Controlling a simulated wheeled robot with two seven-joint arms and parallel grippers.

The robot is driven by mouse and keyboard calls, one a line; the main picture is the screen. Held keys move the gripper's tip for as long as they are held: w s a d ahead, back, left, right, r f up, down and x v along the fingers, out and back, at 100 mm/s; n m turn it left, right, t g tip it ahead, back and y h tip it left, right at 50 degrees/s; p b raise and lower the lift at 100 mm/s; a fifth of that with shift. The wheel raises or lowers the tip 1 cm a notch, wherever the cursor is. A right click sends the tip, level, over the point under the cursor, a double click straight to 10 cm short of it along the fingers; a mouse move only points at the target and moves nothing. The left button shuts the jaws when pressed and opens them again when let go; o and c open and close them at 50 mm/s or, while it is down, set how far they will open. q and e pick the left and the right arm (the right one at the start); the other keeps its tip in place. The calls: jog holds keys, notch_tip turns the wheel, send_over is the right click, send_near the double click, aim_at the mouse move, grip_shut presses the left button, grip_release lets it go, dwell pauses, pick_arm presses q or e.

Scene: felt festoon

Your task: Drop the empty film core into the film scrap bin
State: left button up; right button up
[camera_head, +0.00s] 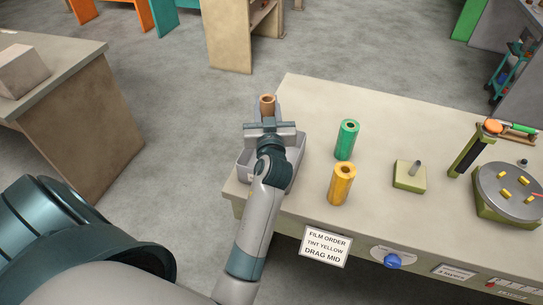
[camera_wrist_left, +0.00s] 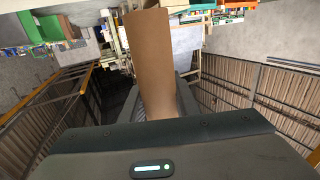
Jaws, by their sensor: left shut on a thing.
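The empty film core is a brown cardboard tube (camera_head: 268,104), held upright at the far end of my left arm. It also shows large in the left wrist view (camera_wrist_left: 153,62), with its lower end between the jaws. My left gripper (camera_head: 267,122) is shut on it. A grey open bin (camera_head: 246,170), which looks like the film scrap bin, stands at the table's left end, partly hidden under my left gripper and arm. My right gripper is not in view.
A green roll (camera_head: 346,140) and a yellow roll (camera_head: 341,184) stand upright on the table (camera_head: 390,140) to the right of the bin. Farther right are a small block with a peg (camera_head: 409,176) and a round turntable (camera_head: 507,190). A sign (camera_head: 325,246) hangs on the front edge.

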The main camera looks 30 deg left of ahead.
pick_arm(q)
jog(key=shift+a+f, duration=0.15)
jog(key=shift+a, duration=0.05)
jog(key=shift+f, duration=0.1)
jog(key=shift+f+b, duration=2.3)
jog(key=shift+f, duration=0.65)
jog(key=o, duration=1.1)
